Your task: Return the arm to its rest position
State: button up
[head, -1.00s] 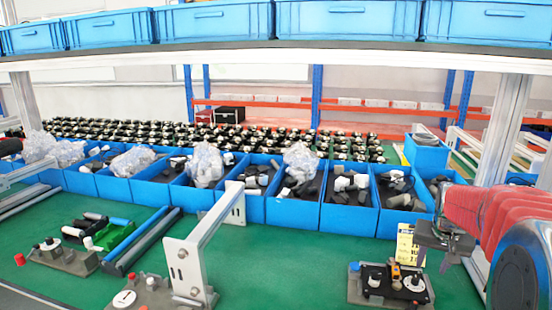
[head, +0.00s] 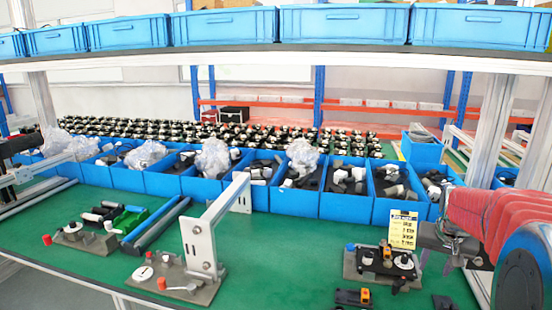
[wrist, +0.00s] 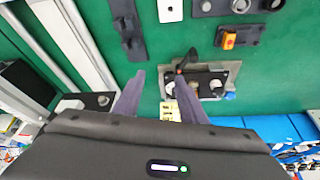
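My gripper (head: 450,245) is at the right of the head view, at the end of my red-sleeved arm, over the right side of the green table (head: 300,255). In the wrist view my gripper (wrist: 157,88) shows two fingers spread apart with nothing held between them. Past the fingers lie the green table top and a grey fixture plate (wrist: 215,76). In the head view a fixture (head: 383,266) with a yellow label card (head: 402,229) sits just left of the gripper. I cannot tell the exact gap between them.
A row of blue bins (head: 345,205) with parts runs along the table's back. A shelf with blue crates (head: 345,24) hangs above. A metal bracket (head: 205,235) stands mid-left. A post (head: 490,125) rises at the right. Green table is bare between the bracket and right fixture.

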jog(key=s+a+f+g, duration=0.1)
jog(key=s+a+f, duration=0.25)
jog(key=s, duration=0.35)
jog(key=s+a+r+n+t+y, duration=0.1)
jog(key=s+a+r+n, duration=0.2)
jog(key=s+a, duration=0.7)
jog(key=s+a+r+n+t+y, duration=0.1)
jog(key=s+a+r+n, duration=0.2)
jog(key=s+a, duration=0.7)
jog(key=a+r, duration=0.1)
jog(key=a, duration=0.2)
jog(key=shift+s+r+t, duration=0.2)
jog(key=shift+s+t, duration=0.1)
jog(key=shift+t, duration=0.1)
